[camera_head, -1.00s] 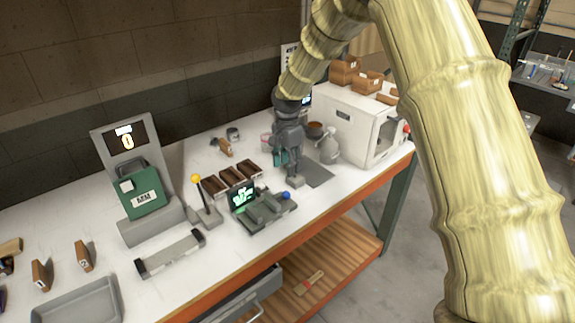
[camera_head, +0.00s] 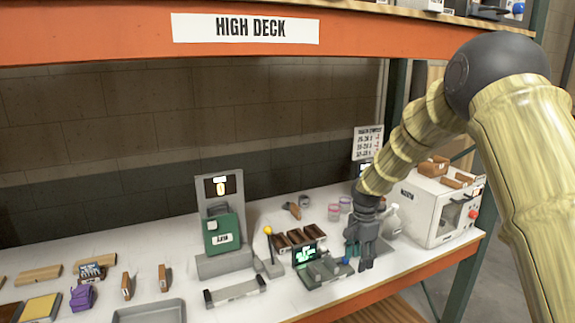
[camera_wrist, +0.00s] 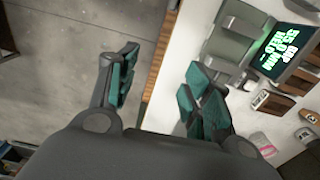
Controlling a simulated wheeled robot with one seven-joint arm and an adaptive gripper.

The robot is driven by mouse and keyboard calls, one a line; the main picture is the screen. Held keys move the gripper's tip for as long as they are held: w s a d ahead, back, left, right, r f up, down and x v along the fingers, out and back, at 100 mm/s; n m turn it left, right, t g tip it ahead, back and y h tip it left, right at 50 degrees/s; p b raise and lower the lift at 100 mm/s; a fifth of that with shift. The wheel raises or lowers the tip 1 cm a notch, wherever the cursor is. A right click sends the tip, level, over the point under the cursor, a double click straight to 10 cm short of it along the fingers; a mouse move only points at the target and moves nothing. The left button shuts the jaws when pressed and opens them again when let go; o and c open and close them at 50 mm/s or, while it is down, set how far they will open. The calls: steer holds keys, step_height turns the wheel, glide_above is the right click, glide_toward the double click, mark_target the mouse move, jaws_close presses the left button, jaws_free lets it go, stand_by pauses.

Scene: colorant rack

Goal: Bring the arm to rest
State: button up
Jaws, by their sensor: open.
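My bamboo-like arm reaches in from the right in the head view, bent at a dark round joint. My gripper (camera_head: 366,258) points down over the white workbench (camera_head: 200,310), beside a small device with a lit green screen (camera_head: 306,255). In the wrist view my gripper (camera_wrist: 160,85) has its teal-padded fingers spread apart, with nothing between them. The bench edge and the concrete floor show below and between the fingers. The device screen also shows in the wrist view (camera_wrist: 280,50).
A white box-shaped machine (camera_head: 425,212) stands right of my gripper, with a pale jug (camera_head: 391,223) between. A yellow-knobbed lever (camera_head: 272,262) and a green unit (camera_head: 222,232) stand left. An orange shelf beam labelled HIGH DECK (camera_head: 246,28) crosses above. Open floor lies right.

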steer(key=s+f+n+b, duration=0.1)
steer(key=s+f+n, duration=0.2)
steer(key=s+f, duration=1)
steer(key=s+f+n+b, duration=0.25)
steer(key=s+f, duration=0.65)
steer(key=f, duration=0.8)
steer(key=s+f+n, duration=0.3)
steer(key=s+f, duration=0.1)
steer(key=s, duration=1.1)
steer(key=s+f+n+b, duration=0.1)
steer(key=s+f+n, duration=0.3)
steer(key=s, duration=1.1)
steer(key=shift+s+d+f, duration=0.3)
steer(key=shift+s+d, duration=0.05)
steer(key=shift+s, duration=0.05)
